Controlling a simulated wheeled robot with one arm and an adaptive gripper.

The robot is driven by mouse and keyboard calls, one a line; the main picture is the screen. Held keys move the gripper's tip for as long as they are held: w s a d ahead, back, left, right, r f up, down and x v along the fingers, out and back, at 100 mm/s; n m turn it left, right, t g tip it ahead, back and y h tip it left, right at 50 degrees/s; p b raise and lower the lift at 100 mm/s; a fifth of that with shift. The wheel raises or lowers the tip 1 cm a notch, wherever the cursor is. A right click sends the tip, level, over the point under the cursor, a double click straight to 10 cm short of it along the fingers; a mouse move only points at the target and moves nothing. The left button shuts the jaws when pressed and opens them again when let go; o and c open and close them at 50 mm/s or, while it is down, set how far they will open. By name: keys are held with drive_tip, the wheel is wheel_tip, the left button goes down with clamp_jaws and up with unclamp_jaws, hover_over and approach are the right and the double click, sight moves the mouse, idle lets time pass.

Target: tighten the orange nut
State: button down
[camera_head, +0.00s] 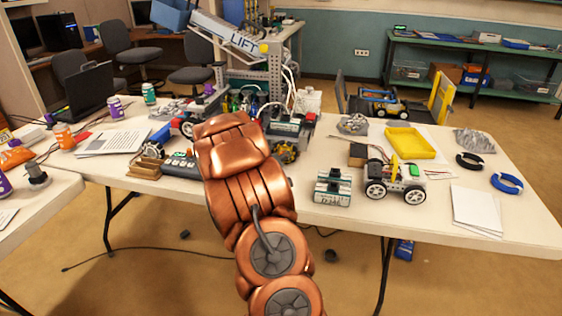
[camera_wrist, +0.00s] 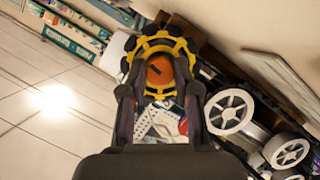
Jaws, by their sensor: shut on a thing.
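In the wrist view, the orange nut (camera_wrist: 159,73) shows as a round orange piece with a dark mark, between the fingers of my gripper (camera_wrist: 159,92). A yellow-and-black toothed ring (camera_wrist: 160,43) surrounds it. The fingers are shut with one on each side of the orange piece; their exact contact with the nut or the ring is hard to tell. In the head view, my copper-coloured arm hides the gripper and the nut. Part of a yellow-and-black toothed piece (camera_head: 287,152) shows just right of my arm on the table.
The white table (camera_head: 420,217) holds a wheeled robot car (camera_head: 395,182), a small teal-and-white module (camera_head: 333,188) and a yellow tray (camera_head: 410,143) right of my arm. A grey-framed machine with a LIFT sign (camera_head: 243,40) stands behind. White wheels (camera_wrist: 230,111) are close to the right finger.

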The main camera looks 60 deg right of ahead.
drive_tip(key=m+t+b, duration=0.1)
drive_tip(key=m+b, duration=0.1)
drive_tip(key=m+t+y+b, duration=0.1)
drive_tip(key=b, duration=0.2)
drive_tip(key=shift+s+f+m, duration=0.15)
drive_tip(key=shift+m, duration=0.25)
drive_tip(key=m+t+b, duration=0.1)
drive_tip(key=b, duration=0.1)
drive_tip(key=m+b, duration=0.2)
drive_tip(key=b, duration=0.1)
drive_tip(key=shift+s+d+f+t+y+b, duration=0.1)
drive_tip(key=shift+t+y+b, duration=0.2)
drive_tip(key=shift+t, duration=0.1)
drive_tip(key=m+t+b, duration=0.2)
drive_tip(key=m+b, duration=0.2)
drive_tip(key=b, duration=0.2)
drive_tip(key=shift+b, duration=0.4)
drive_tip(key=m+t+b, duration=0.1)
drive_tip(key=m+b, duration=0.1)
drive_tip(key=b, duration=0.1)
drive_tip(key=shift+s+d, duration=0.1)
drive_tip(key=shift+s, duration=0.05)
drive_tip(key=shift+r, duration=0.2)
drive_tip(key=c, duration=1.1)
unclamp_jaws()
drive_tip(key=shift+o, duration=1.3)
drive_tip(key=shift+t, duration=0.3)
